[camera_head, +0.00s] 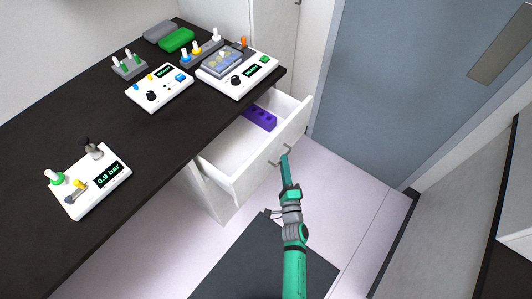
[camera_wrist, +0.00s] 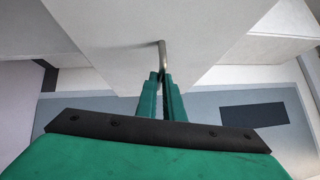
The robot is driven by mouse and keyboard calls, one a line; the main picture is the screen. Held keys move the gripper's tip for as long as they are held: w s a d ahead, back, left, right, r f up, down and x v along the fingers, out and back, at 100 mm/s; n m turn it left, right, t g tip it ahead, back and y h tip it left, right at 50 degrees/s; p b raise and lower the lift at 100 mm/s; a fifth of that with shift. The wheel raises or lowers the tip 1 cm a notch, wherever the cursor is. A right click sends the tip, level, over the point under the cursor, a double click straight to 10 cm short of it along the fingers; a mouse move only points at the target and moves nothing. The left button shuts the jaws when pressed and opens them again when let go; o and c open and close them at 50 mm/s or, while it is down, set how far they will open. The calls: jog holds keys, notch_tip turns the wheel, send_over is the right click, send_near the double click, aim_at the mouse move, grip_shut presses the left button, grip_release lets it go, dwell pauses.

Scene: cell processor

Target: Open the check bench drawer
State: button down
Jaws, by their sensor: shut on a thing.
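The check bench drawer (camera_head: 228,161) is white and stands pulled well out from under the dark bench top in the head view. A purple block with holes (camera_head: 261,117) lies inside it near the back. The drawer's front carries a grey bar handle (camera_head: 275,162), which also shows in the wrist view (camera_wrist: 162,50). My green gripper (camera_head: 285,160) is at the front's outer side, with its fingers (camera_wrist: 162,84) closed around the handle's end. Part of the handle is hidden between the fingers.
The dark bench top (camera_head: 112,120) bears a white panel reading 0.9 bar (camera_head: 90,181), other white control panels (camera_head: 160,90) and a green block (camera_head: 177,40). A grey-blue door (camera_head: 400,80) stands at the right. The light floor (camera_head: 345,200) right of the drawer is clear.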

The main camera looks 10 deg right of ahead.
jog(key=s+d, duration=0.7)
jog(key=shift+s+d, duration=0.25)
jog(key=shift+s, duration=0.1)
jog(key=shift+f, duration=0.1)
jog(key=c, duration=1.9)
grip_release()
jog(key=s+f, duration=0.1)
jog(key=s, duration=0.9)
jog(key=shift+s+f, duration=0.15)
jog(key=shift+s, duration=0.2)
